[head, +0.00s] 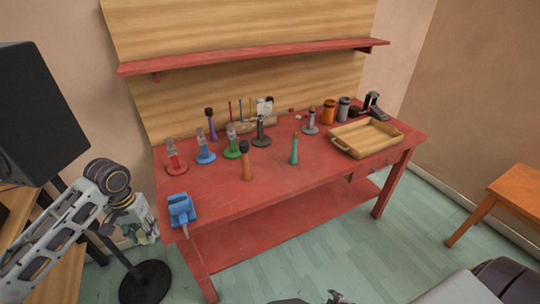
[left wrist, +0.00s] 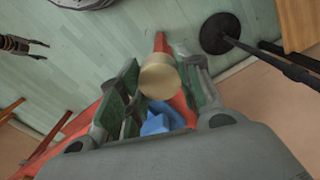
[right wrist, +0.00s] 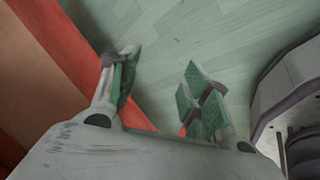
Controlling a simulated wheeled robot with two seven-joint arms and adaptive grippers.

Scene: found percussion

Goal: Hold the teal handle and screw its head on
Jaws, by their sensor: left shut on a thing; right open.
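The teal handle (head: 294,149) stands upright on the red workbench, near the middle, with a slim bare-looking top. My left gripper (head: 143,222) is off the bench's left end, near the blue vise. In the left wrist view its fingers (left wrist: 158,88) are shut on a cream, round-ended piece (left wrist: 159,75); I cannot tell for sure whether this is the head. My right gripper (right wrist: 160,78) is open and empty above the floor in the right wrist view. Part of it seems to show at the bottom edge of the head view. Neither gripper is at the teal handle.
The blue vise (head: 181,209) sits at the bench's front left corner. An orange handle with a dark top (head: 245,161) stands left of the teal one. Several coloured stands line the back left. A wooden tray (head: 366,153) is at the right. A black speaker (head: 38,110) is at far left.

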